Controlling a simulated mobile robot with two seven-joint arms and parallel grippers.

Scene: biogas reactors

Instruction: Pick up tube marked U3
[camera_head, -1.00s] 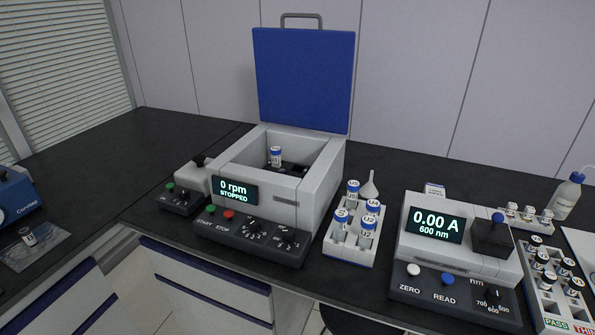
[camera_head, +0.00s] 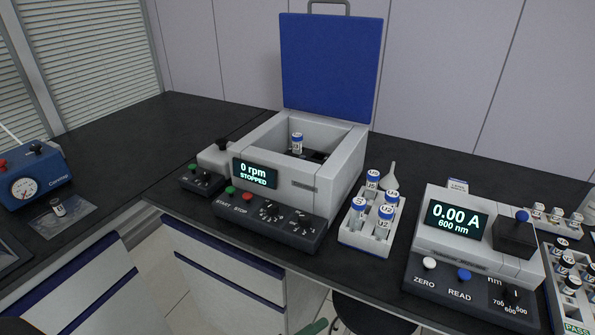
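Several clear tubes with blue-and-white caps stand upright in a white rack (camera_head: 364,241) right of the centrifuge. They are a back-left tube (camera_head: 372,180), a back-right tube (camera_head: 391,198), a front-left tube (camera_head: 359,205) and a front-right tube (camera_head: 384,214). The cap marks are too small to read surely, so I cannot tell which is U3. Another capped tube (camera_head: 297,143) stands in the open centrifuge (camera_head: 340,170); its mark is unreadable. Neither of my grippers is in view.
The centrifuge's blue lid (camera_head: 330,65) is raised; its display reads 0 rpm, STOPPED. A small vial (camera_head: 57,207) lies on a pad at left, near a blue device (camera_head: 30,180).

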